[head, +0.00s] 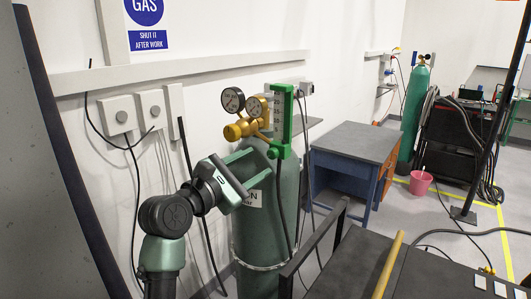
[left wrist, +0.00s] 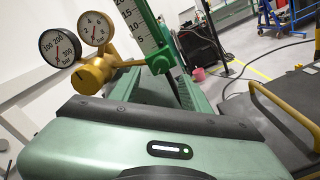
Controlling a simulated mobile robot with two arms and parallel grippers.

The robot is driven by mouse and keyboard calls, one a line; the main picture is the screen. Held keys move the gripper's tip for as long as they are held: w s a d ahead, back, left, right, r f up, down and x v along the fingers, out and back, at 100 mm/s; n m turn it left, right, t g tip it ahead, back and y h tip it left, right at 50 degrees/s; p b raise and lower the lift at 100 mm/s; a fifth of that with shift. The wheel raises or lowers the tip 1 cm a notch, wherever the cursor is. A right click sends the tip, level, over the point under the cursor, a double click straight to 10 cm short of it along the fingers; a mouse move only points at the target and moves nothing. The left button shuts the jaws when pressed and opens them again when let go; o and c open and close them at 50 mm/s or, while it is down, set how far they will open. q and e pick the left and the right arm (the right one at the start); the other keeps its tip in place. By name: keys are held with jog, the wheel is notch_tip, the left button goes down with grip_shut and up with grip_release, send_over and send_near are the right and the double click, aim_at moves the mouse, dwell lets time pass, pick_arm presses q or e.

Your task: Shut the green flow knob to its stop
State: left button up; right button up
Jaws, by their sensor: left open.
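The green flow knob (head: 277,153) sits at the foot of the upright green flowmeter (head: 284,115), on the brass regulator (head: 245,128) of the green gas cylinder (head: 268,225). In the left wrist view the knob (left wrist: 160,63) shows just beyond my fingers, below the flowmeter's scale (left wrist: 137,22). My left gripper (head: 263,158) is open, its green fingers pointing at the knob. In the left wrist view the fingers (left wrist: 178,88) reach up to the knob's sides; I cannot tell whether they touch it. My right gripper is not in view.
Two round gauges (head: 233,100) stand left of the flowmeter. A black hose (head: 281,205) hangs down the cylinder's front. A blue workbench (head: 352,160) stands behind to the right, with a pink bucket (head: 420,183) farther off. A dark cart with a yellow handle (head: 388,265) is in front.

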aim_at(270, 155)
pick_arm(q)
jog(key=p+x, duration=0.1)
jog(key=x, duration=0.3)
jog(key=shift+d+r, duration=0.15)
jog(key=shift+w+d+p, duration=0.3)
jog(key=shift+w+d, duration=0.05)
jog(key=shift+w, duration=0.1)
jog(key=shift+a, duration=0.1)
grip_shut()
